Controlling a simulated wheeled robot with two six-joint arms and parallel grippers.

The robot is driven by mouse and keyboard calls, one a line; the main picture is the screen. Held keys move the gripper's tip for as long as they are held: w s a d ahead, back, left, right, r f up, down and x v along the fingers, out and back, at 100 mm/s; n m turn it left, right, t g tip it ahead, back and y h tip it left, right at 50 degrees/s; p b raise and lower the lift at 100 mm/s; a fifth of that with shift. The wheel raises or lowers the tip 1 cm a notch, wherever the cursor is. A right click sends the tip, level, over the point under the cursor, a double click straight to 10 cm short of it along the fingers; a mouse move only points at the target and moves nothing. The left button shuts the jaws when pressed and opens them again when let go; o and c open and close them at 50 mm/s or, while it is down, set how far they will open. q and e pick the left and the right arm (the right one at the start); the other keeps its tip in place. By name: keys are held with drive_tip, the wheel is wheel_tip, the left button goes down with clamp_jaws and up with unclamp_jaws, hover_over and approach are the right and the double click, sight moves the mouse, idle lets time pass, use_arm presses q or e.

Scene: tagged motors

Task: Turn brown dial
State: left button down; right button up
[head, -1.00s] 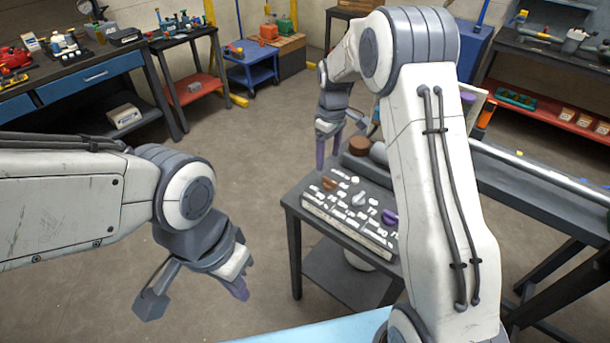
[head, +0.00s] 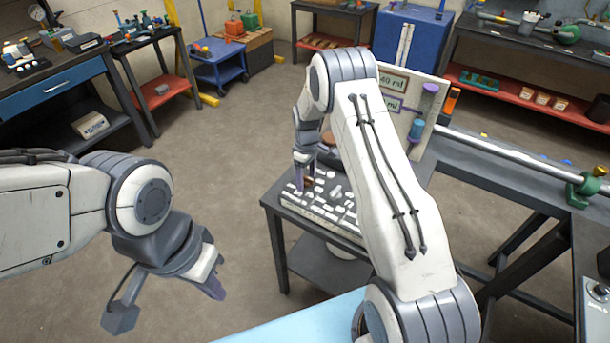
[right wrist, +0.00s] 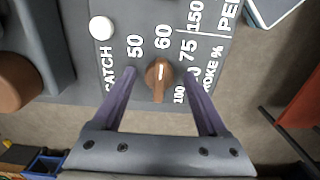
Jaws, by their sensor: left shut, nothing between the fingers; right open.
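The brown dial (right wrist: 160,74) sits on a grey control panel (right wrist: 95,62) with white numbers such as 50, 60 and 75 around it. Its white mark points up toward the 60 in the right wrist view. My right gripper (right wrist: 157,82) is open, with one purple finger on each side of the dial and a gap to it. In the head view the right gripper (head: 303,172) is over the panel's left part, and the dial (head: 308,182) is mostly hidden behind it. My left gripper (head: 168,298) is shut and empty, over the floor left of the panel's table.
A white round button (right wrist: 101,28) is on the panel left of the dial. A brown cylinder (right wrist: 16,82) stands at the left edge of the right wrist view. A metal rail (head: 500,152) runs along the bench at right. The floor at left is open.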

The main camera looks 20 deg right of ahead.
clamp_jaws()
drive_tip(key=shift+a, duration=0.2)
drive_tip(key=shift+d, duration=0.1)
